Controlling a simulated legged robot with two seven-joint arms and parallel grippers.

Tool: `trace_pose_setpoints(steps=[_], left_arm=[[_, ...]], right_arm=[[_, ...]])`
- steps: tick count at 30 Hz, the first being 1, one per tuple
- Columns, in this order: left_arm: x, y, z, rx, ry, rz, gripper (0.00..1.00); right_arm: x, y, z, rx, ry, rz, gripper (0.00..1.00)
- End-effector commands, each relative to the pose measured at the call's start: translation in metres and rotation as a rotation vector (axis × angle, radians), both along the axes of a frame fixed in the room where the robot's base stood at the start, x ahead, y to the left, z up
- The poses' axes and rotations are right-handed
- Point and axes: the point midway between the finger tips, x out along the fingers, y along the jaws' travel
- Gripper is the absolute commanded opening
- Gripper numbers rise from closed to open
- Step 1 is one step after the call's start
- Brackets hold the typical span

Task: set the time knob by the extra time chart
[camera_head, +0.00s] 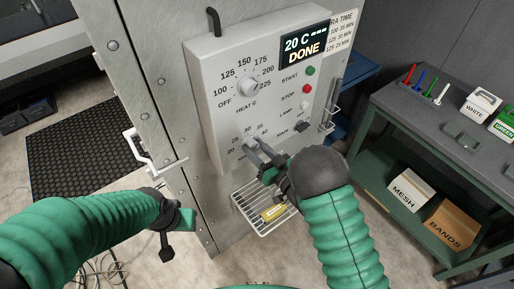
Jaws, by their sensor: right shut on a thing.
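The control panel (210,100) is a light grey box on the oven's metal wall. The time knob is in the lower left of the panel, mostly hidden by my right gripper (256,147), which is shut on it. The heat knob (250,87) is above. My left gripper (168,235) hangs at the lower left, apart from everything; its fingers are unclear.
A wire basket (248,215) with a yellow-labelled item (274,212) is below the panel. Start (310,71) and stop (306,89) buttons are on the panel's right. A green cart (400,115) with boxes stands at right. A black mat (80,150) lies on the floor at left.

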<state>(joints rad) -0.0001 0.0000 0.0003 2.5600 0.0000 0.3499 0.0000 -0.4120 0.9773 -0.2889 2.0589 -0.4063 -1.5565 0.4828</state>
Motion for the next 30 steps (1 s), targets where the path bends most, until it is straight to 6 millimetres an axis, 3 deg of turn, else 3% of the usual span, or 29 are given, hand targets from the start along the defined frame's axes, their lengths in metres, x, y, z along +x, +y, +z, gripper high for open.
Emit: trace_pose_setpoints(steps=[7, 16, 17, 18, 21, 30], left_arm=[[0.000, 0.000, -0.025, 0.000, 0.000, 0.000, 0.36], [0.000, 0.000, -0.023, 0.000, 0.000, 0.000, 0.36], [0.000, 0.000, -0.023, 0.000, 0.000, 0.000, 0.36], [0.000, 0.000, -0.023, 0.000, 0.000, 0.000, 0.36], [0.000, 0.000, -0.023, 0.000, 0.000, 0.000, 0.36], [0.000, 0.000, -0.024, 0.000, 0.000, 0.000, 0.36]], right_arm=[[0.001, -0.004, -0.004, -0.149, -0.109, -0.012, 0.00], [0.001, -0.003, -0.001, -0.177, -0.126, -0.008, 0.00], [0.000, -0.003, -0.001, -0.177, -0.126, -0.008, 0.42], [0.000, -0.004, -0.001, -0.176, -0.125, -0.009, 0.47], [0.000, -0.004, -0.001, -0.176, -0.125, -0.009, 0.60], [0.000, -0.005, -0.001, -0.176, -0.125, -0.011, 0.61]])
